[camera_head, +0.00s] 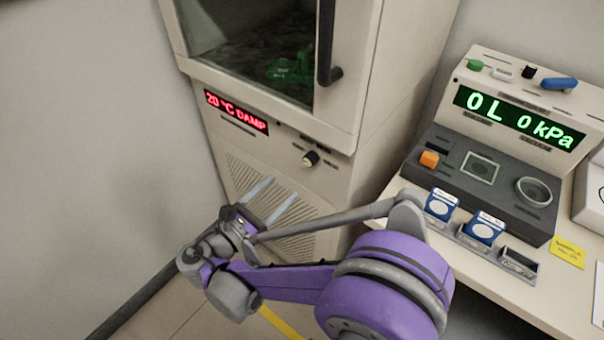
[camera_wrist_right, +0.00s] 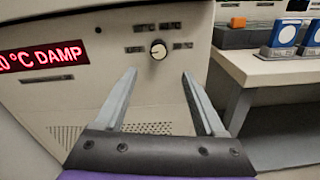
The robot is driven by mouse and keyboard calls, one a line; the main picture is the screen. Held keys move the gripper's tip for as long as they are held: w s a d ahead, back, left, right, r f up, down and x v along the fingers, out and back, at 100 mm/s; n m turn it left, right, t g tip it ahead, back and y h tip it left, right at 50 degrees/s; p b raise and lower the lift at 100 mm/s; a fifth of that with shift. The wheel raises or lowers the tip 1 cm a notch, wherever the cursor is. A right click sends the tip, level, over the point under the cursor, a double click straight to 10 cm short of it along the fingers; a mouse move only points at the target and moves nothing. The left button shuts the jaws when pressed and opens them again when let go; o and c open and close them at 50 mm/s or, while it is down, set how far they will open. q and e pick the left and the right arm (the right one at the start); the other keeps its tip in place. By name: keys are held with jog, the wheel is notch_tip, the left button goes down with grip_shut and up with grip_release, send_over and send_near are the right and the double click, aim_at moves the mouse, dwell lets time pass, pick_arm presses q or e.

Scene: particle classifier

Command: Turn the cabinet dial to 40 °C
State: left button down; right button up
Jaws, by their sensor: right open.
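The cabinet (camera_head: 345,170) stands at the back, with a glass door (camera_head: 245,40) and a red display (camera_head: 236,111) that reads 20 °C DAMP. The dial (camera_head: 310,158) is a small round dark knob with a pale face, on the front panel right of the display. The dial also shows in the right wrist view (camera_wrist_right: 158,50), beyond the fingertips and between their lines. My right gripper (camera_head: 272,198) is open and empty, below and left of the dial and apart from it. My left gripper is not in view.
A bench (camera_head: 480,275) on the right carries a console (camera_head: 520,95) with a green display reading 0 L 0 kPa. Blue-and-white boxes (camera_head: 484,228) stand in a holder at its front edge. A plain wall (camera_head: 90,130) is on the left. The space before the dial looks clear.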

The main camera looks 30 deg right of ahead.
aim_at(307, 163)
jog(key=x, duration=1)
jog(key=shift+w+d+r+b, duration=0.1)
jog(key=shift+w+d+b, duration=0.1)
jog(key=shift+b, duration=0.15)
grip_shut()
